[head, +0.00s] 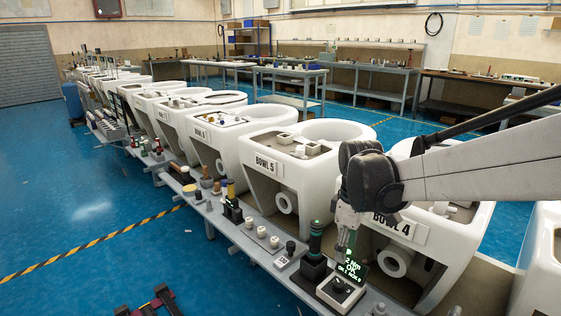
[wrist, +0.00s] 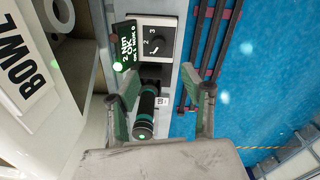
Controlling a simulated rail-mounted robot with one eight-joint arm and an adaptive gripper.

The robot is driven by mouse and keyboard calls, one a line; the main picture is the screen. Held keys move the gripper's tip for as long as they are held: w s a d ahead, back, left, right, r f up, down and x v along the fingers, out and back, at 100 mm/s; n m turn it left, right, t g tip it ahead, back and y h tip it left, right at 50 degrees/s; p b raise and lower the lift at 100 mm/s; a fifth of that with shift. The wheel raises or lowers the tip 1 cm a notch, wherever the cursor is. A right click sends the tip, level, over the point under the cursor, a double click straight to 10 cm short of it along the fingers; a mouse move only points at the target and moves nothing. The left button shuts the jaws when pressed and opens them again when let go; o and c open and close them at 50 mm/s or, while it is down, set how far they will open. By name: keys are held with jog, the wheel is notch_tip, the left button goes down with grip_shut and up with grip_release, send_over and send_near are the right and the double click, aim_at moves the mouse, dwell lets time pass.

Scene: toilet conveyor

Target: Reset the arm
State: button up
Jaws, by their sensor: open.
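My arm reaches in from the right in the head view. My gripper (head: 346,238) points down beside the bench rail, in front of the toilet bowl labelled BOWL 4 (head: 440,240). In the wrist view my gripper (wrist: 168,88) has its two greenish fingers spread wide, with nothing held between them. A black and green cylindrical tool (head: 315,243) stands upright in a dark holder just left of my gripper. In the wrist view this tool (wrist: 147,112) shows between the fingers, nearer the left one; I see no contact.
A small lit display (head: 352,268) with green text and a dial box (head: 341,290) sit close by my gripper. BOWL 5 (head: 295,150) and more bowls line up to the left. The narrow bench (head: 240,238) carries several small parts. Blue floor (head: 90,210) is open at left.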

jog(key=s+r+m+t+p, duration=0.6)
jog(key=s+r+m+p, duration=0.4)
jog(key=s+r, duration=0.5)
jog(key=s, duration=0.3)
jog(key=shift+r+m+t, duration=0.3)
jog(key=shift+r+t, duration=0.05)
jog(key=shift+t, duration=0.05)
